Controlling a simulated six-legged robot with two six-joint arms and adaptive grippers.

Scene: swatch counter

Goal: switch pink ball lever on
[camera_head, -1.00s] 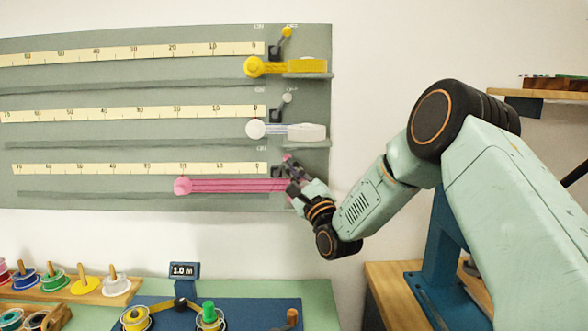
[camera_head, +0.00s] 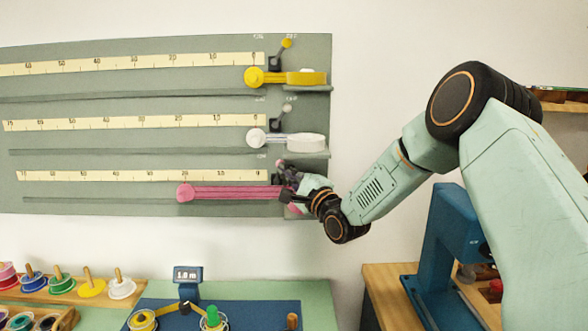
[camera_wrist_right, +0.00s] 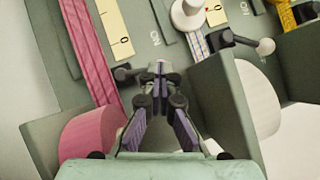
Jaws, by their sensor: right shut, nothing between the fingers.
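The pink ball lever is at the right end of the lowest scale; its dark bracket (camera_wrist_right: 124,73) shows in the right wrist view. Its ball is hidden by my fingertips, or I cannot tell it from them. My right gripper (camera_head: 284,166) is at the lever, over the right end of the pink ribbon (camera_head: 235,192). In the right wrist view its fingertips (camera_wrist_right: 160,70) are together just right of the bracket, with nothing seen between them; I cannot tell whether they touch the lever. My left gripper is not in view.
Above are the white ball lever (camera_head: 287,108) and the yellow ball lever (camera_head: 286,43) on the grey board (camera_head: 150,150). Beside my gripper in the right wrist view are a pink roll (camera_wrist_right: 88,135) and a white roll (camera_wrist_right: 258,98). Spools (camera_head: 62,283) stand below.

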